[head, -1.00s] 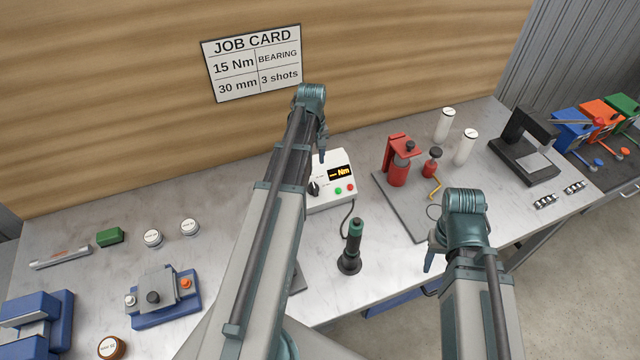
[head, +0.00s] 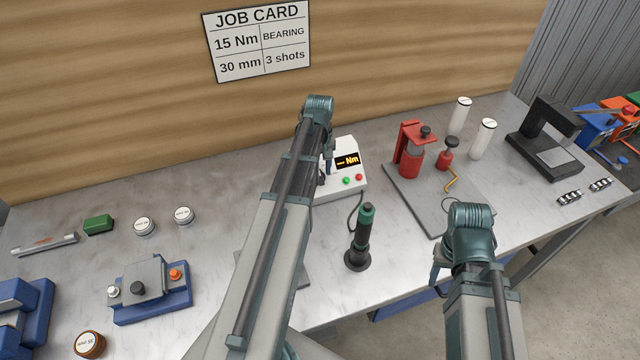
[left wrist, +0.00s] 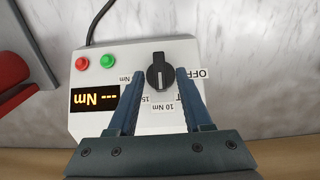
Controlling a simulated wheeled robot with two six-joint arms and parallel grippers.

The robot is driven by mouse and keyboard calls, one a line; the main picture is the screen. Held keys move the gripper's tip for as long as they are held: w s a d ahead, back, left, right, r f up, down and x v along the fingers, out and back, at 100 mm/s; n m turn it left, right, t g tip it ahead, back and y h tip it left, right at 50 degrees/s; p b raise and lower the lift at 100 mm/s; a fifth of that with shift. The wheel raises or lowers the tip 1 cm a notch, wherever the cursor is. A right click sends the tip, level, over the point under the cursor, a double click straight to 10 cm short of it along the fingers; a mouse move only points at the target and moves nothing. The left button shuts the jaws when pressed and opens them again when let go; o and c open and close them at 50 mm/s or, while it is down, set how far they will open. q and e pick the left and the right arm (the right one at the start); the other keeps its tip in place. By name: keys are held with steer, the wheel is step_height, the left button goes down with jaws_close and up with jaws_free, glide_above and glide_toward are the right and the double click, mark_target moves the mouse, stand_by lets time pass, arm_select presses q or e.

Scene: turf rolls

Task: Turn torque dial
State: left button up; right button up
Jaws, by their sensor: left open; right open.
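The torque controller is a white box (head: 345,193) with an amber display (head: 347,160) showing dashes and "Nm", and green and red buttons. In the left wrist view its black dial (left wrist: 159,73) has a white pointer mark, with labels OFF, 10 Nm and 15 around it. My left gripper (head: 328,170) is at the box's left part in the head view. In the left wrist view the left gripper (left wrist: 160,76) is open, with its fingers on either side of the dial; contact cannot be told. My right gripper (head: 438,262) is open and empty near the bench's front edge.
A job card (head: 259,41) on the wall reads 15 Nm, bearing, 30 mm, 3 shots. A dark green-topped driver (head: 361,238) stands before the box, with a cable nearby. A red tool (head: 411,152) stands on a grey plate at right. A blue fixture (head: 151,290) is at left.

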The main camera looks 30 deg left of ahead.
mark_target(320, 177)
arm_select(q)
step_height(320, 177, down, 2)
steer(key=shift+f+b, duration=0.25)
steer(key=shift+b, duration=0.5)
arm_select(e)
step_height(320, 177, down, 3)
steer(key=shift+r, duration=0.2)
arm_select(q)
jaws_close()
